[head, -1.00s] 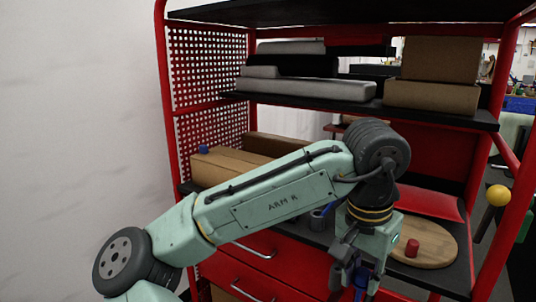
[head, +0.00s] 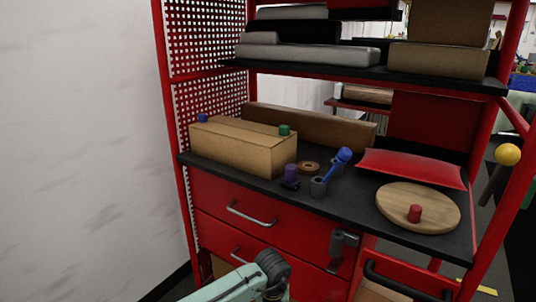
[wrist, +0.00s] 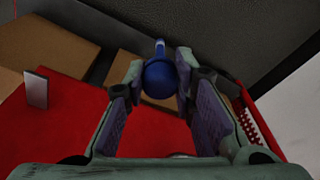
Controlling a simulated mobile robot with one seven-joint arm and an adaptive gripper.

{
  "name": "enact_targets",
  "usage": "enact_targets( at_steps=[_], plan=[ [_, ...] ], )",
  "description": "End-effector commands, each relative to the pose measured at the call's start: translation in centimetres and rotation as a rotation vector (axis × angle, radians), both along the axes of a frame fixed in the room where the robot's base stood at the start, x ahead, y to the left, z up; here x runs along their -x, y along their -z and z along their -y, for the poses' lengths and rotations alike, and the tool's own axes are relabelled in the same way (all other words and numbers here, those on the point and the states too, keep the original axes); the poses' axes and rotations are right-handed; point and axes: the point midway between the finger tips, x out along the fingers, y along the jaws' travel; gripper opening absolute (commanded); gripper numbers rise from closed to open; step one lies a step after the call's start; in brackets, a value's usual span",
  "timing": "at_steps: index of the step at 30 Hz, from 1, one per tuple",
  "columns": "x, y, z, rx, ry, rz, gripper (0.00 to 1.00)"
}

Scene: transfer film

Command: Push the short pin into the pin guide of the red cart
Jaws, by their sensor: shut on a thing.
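My gripper (wrist: 160,85) shows in the wrist view, with its two fingers closed around the blue round head of a pin (wrist: 159,80). A short blue shaft extends from the head toward the top of the picture, away from my palm. The gripper is out of the head view, where only part of my arm shows at the bottom edge. The red cart (head: 290,255) stands ahead with its drawers shut. A grey metal bracket (head: 343,246) on its front, right of the drawers, looks like the pin guide. I cannot see the pin touching it.
The cart's black top holds a cardboard box (head: 240,148), a blue-handled object (head: 343,157) in a grey cup, a purple piece (head: 291,174) and a round wooden board (head: 440,215) with a red peg. A black handle (head: 405,283) juts out at the lower right.

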Motion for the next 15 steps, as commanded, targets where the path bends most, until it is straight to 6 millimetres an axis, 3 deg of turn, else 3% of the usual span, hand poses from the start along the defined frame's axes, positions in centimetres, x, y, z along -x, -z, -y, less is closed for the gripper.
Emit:
enact_targets(
  at_steps=[1, 6, 10, 15],
  plan=[
    [0.8, 3.3, -0.6, 0.006, -0.028, -0.008, 0.00],
    [3.1, 11.1, -1.5, 0.005, -0.072, -0.006, 0.00],
    [4.6, 14.8, -1.5, 0.002, -0.084, -0.002, 0.00],
    [5.5, 16.8, -1.2, 0.005, -0.088, 0.001, 0.00]
  ],
)
